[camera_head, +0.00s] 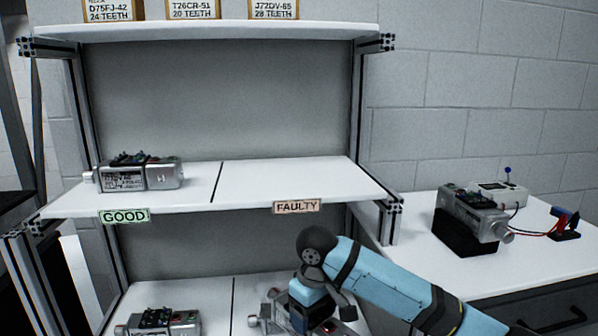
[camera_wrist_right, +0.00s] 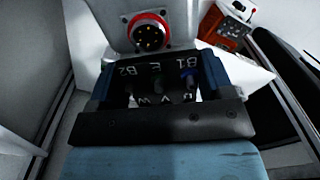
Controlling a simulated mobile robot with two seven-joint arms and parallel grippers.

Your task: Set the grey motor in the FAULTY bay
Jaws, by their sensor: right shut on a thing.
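My right gripper (camera_head: 306,314) reaches down over the right side of the lower shelf, and its jaws (camera_wrist_right: 160,84) are shut on a grey motor (camera_head: 270,306). The arm hides most of this motor; whether it rests on the shelf cannot be told. In the right wrist view the motor (camera_wrist_right: 167,14) shows a red-ringed round connector and a lettered terminal block between the fingers. The FAULTY label (camera_head: 297,207) is on the right front edge of the middle shelf, whose right bay (camera_head: 290,178) is empty. My left gripper is not in view.
Grey motors stand in the GOOD bay (camera_head: 140,172) and on the lower shelf's left side (camera_head: 158,322). Another motor (camera_head: 472,212) sits on a black block on the right-hand table (camera_head: 415,255), near a white device (camera_head: 503,192) and a red-and-blue clamp (camera_head: 565,224). Labelled boxes (camera_head: 193,10) line the top shelf.

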